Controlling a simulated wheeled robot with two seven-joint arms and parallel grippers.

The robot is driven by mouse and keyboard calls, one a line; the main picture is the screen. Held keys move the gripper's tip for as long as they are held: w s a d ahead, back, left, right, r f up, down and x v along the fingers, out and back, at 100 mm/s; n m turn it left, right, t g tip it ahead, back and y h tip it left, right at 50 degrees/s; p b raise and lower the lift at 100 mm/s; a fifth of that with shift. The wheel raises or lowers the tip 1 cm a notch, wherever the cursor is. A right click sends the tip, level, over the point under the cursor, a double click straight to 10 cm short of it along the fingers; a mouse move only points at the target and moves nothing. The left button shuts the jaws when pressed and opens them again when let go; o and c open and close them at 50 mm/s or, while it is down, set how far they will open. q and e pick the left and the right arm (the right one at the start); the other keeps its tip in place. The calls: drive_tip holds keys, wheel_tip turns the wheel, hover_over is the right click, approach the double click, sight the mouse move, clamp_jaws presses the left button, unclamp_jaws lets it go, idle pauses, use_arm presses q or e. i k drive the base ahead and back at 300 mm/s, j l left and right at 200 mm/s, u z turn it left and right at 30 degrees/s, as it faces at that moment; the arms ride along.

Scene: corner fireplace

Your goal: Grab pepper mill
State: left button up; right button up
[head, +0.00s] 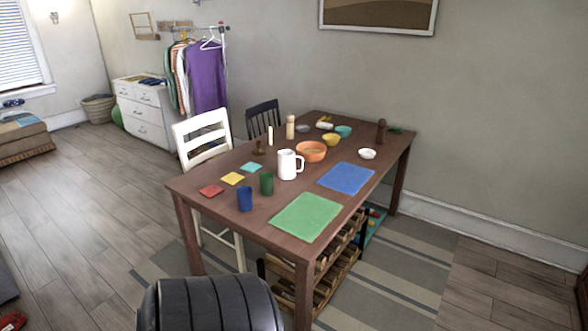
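A tall dark brown turned shape (381,132), which looks like a pepper mill, stands upright near the far right end of the brown wooden table (254,211). A similar pale wooden mill-like piece (290,127) stands upright near the table's back left edge, left of a yellow bowl. I cannot tell for sure from here which of the two is the pepper mill. Nothing touches either one. Neither of my grippers shows in the head view.
A white pitcher (288,165), orange bowl (311,152), blue cup (244,199) and green cup (266,183) stand between the table's near end and the mills. A white chair (203,137) adjoins the left side. A dark ribbed shape (208,303) fills the bottom foreground. Floor at left is open.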

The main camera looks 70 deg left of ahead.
sight(380, 137)
drive_tip(key=u, duration=1.9)
